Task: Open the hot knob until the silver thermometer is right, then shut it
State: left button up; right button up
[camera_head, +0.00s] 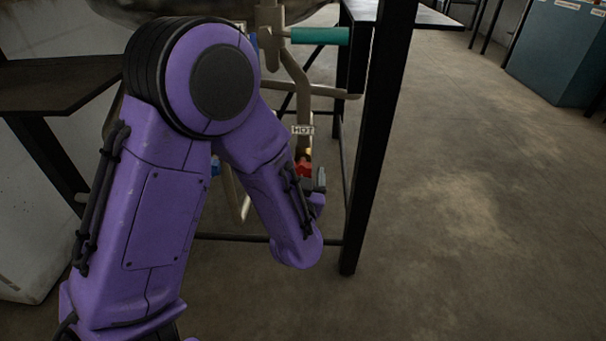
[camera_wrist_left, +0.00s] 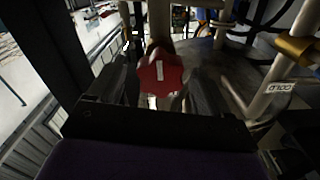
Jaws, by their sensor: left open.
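The red hot knob (camera_head: 304,168) sits on a pipe below a white HOT label (camera_head: 302,130), partly hidden by my left arm. In the left wrist view the knob (camera_wrist_left: 160,72) is a lobed red wheel with a pale mark on it. My left gripper (camera_wrist_left: 161,84) is open, with one dark finger on each side of the knob. I cannot tell whether the fingers touch it. In the head view a small part of this gripper (camera_head: 319,180) shows beside the knob. I cannot make out the silver thermometer. My right gripper is out of view.
A black frame leg (camera_head: 365,150) stands just right of the knob. A teal handle (camera_head: 320,35) is on the pipes above. A COLD label (camera_wrist_left: 280,87) and a brass-coloured fitting (camera_wrist_left: 297,47) are at right in the wrist view. Open floor (camera_head: 460,200) lies to the right.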

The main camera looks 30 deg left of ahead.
aim_at(302, 173)
pick_arm(q)
jog(key=shift+x, duration=1.55)
jog(key=shift+c, duration=0.3)
jog(key=c, duration=0.9)
